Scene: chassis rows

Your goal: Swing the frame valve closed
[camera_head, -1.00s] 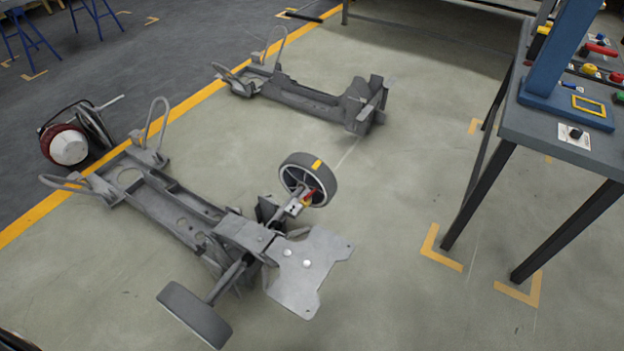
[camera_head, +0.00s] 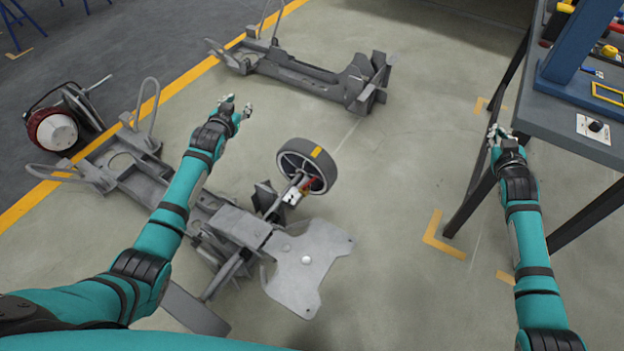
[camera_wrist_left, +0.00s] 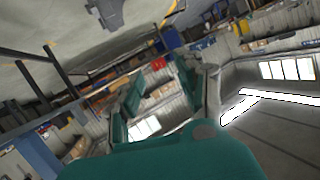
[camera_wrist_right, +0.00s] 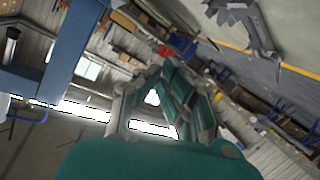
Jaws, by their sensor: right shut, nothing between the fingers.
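A small valve with a red handle (camera_head: 309,185) and a pale body (camera_head: 292,197) sits on the near chassis frame (camera_head: 238,226), beside the upright wheel with a yellow mark (camera_head: 306,165). The handle's exact angle is too small to tell. My left gripper (camera_head: 238,107) is open and empty, up and left of the valve, in the air between the two chassis frames. In the left wrist view its fingers (camera_wrist_left: 160,85) stand apart. My right gripper (camera_head: 500,137) is shut and empty, far right of the valve near the workbench edge. Its fingers (camera_wrist_right: 167,72) show in the right wrist view.
A second chassis frame (camera_head: 313,85) lies behind. A grey workbench (camera_head: 560,125) with a blue post and buttons stands at the right, close to my right arm. The floor between wheel and bench is clear.

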